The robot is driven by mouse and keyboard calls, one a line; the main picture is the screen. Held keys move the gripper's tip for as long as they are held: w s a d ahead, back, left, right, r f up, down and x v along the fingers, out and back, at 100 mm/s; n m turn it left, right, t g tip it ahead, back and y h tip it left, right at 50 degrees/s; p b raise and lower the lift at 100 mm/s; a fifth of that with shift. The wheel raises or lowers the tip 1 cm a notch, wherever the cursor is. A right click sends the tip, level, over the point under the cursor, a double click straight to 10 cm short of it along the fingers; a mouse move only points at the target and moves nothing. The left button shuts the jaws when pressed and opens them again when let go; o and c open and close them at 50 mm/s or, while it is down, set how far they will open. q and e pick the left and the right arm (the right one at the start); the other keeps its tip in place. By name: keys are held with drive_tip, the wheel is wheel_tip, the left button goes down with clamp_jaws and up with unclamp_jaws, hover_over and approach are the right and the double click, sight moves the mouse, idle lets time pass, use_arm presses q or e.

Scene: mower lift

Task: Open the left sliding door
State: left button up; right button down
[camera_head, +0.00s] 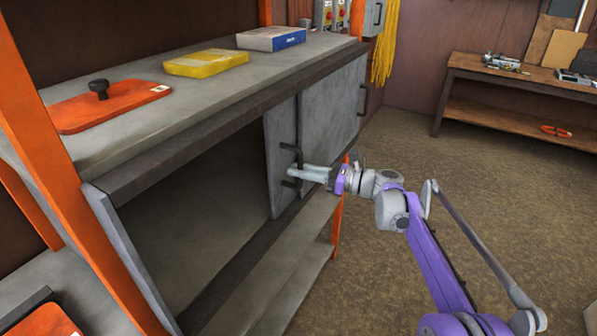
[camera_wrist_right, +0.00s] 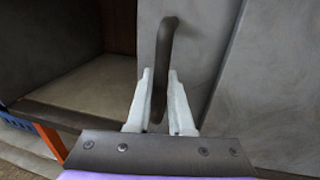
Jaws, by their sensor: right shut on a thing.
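The left sliding door (camera_head: 279,185) is a grey panel on the cabinet's front, with a dark bar handle (camera_head: 292,158). It stands well to the right, mostly overlapping the right door (camera_head: 335,105), so the cabinet's left part is open. My right gripper (camera_head: 293,173) is shut on that handle. In the right wrist view, the handle (camera_wrist_right: 168,45) runs down between the two pale fingers (camera_wrist_right: 160,100), with the door panel (camera_wrist_right: 200,50) behind. The open compartment (camera_wrist_right: 85,90) shows at the left there. My left gripper is not in view.
The cabinet top (camera_head: 155,78) holds a red-orange plate with a black knob (camera_head: 105,100), a yellow box (camera_head: 206,62) and a blue-and-white box (camera_head: 271,38). Orange posts (camera_head: 65,190) frame the cabinet. A wooden bench (camera_head: 520,75) stands at the back right. The floor between is clear.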

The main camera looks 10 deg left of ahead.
drive_tip(key=c, duration=0.8)
unclamp_jaws()
drive_tip(key=s+d+b, duration=0.1)
drive_tip(key=s+d, duration=0.1)
drive_tip(key=d, duration=0.8)
drive_tip(key=shift+d, duration=0.3)
drive_tip(key=shift+s, duration=0.1)
